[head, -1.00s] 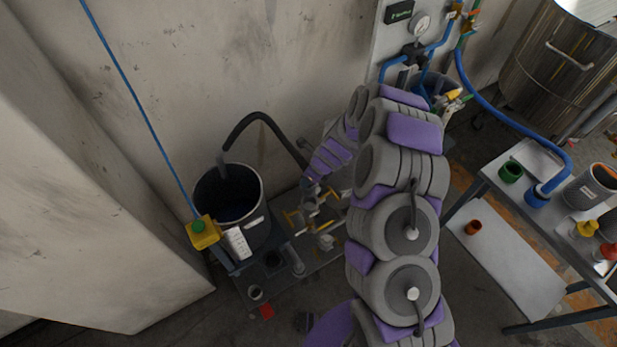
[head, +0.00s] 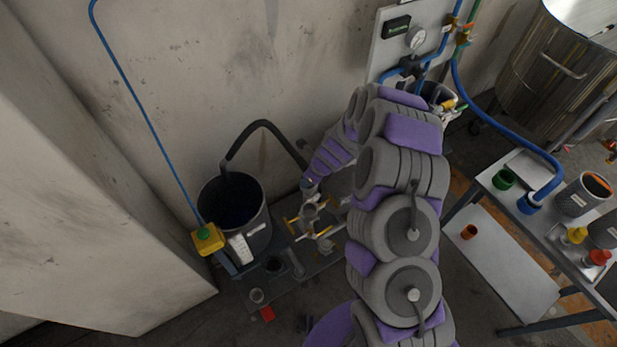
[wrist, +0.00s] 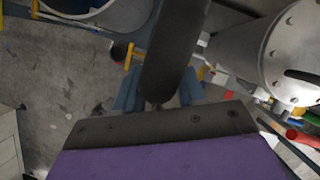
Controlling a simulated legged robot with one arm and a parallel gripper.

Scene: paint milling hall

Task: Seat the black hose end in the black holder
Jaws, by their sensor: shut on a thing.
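The black hose (head: 262,124) arches from the dark bucket (head: 206,192) at the left over to my gripper (head: 308,187). In the wrist view, the black hose (wrist: 172,55) runs down between the blue fingertips of my gripper (wrist: 158,93), which are shut on it. The tip of the hose end is not clear in either view. A small dark round fitting (head: 273,265) on the low platform may be the black holder, but I cannot tell for sure. It is apart from my gripper, below and left of it in the head view.
Yellow-handled fittings (head: 320,232) stand on the low platform (head: 318,263) close below my gripper. A yellow box (head: 208,238) hangs at the bucket. A grey bolted cylinder (wrist: 292,55) is close at the right in the wrist view. A bench (head: 530,228) with pots stands at the right.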

